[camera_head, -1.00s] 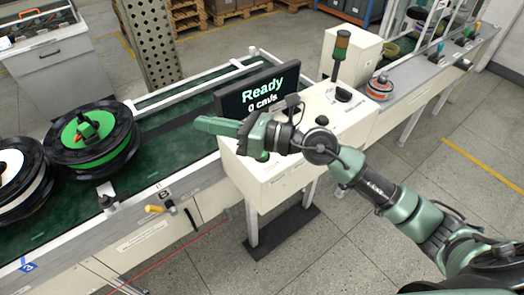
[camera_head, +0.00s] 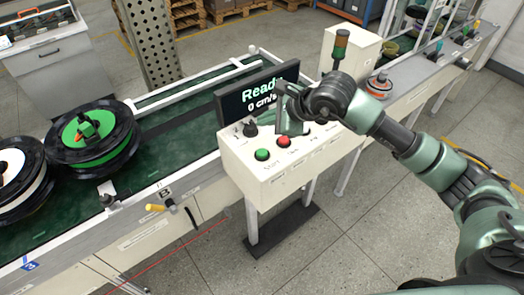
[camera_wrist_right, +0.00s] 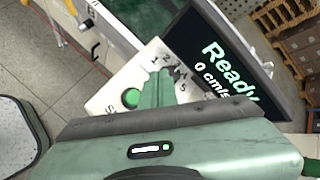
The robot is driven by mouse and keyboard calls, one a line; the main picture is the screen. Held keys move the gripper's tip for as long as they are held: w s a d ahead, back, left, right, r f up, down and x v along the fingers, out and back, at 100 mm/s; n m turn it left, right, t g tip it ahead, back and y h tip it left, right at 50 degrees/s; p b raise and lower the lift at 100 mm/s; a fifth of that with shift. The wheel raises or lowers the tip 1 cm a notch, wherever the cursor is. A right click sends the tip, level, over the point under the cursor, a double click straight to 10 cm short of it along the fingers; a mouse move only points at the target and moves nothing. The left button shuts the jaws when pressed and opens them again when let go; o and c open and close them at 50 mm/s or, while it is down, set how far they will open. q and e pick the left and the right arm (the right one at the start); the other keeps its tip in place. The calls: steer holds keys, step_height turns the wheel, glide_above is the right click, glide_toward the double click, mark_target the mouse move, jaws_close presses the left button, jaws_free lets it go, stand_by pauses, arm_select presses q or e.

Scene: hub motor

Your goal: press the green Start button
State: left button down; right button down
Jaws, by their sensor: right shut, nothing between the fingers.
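The green Start button (camera_head: 262,155) is on the top of the white control box (camera_head: 262,178), near its front left corner. It also shows in the right wrist view (camera_wrist_right: 131,98), left of the fingers. My right gripper (camera_head: 290,131) is shut and empty, pointing down over the panel behind and right of the green button, apart from it in the picture. Its closed fingers show in the wrist view (camera_wrist_right: 160,86). I cannot tell the height of the tips above the panel. My left gripper is not in view.
A red button (camera_head: 284,142) sits right of the green one, close to my fingers. A black selector knob (camera_head: 250,129) is behind it. A screen (camera_head: 257,97) reading Ready, 0 cm/s stands at the back. A conveyor (camera_head: 165,160) with green and white reels runs left.

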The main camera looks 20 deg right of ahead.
mark_target(265, 153)
step_height(265, 153, down, 8)
steer(key=b, duration=0.5)
steer(key=shift+f, duration=0.2)
steer(key=shift+f+b, duration=0.25)
steer(key=shift+b, duration=0.1)
stand_by(1.5)
steer(key=shift+f+b, duration=0.4)
steer(key=shift+b, duration=0.3)
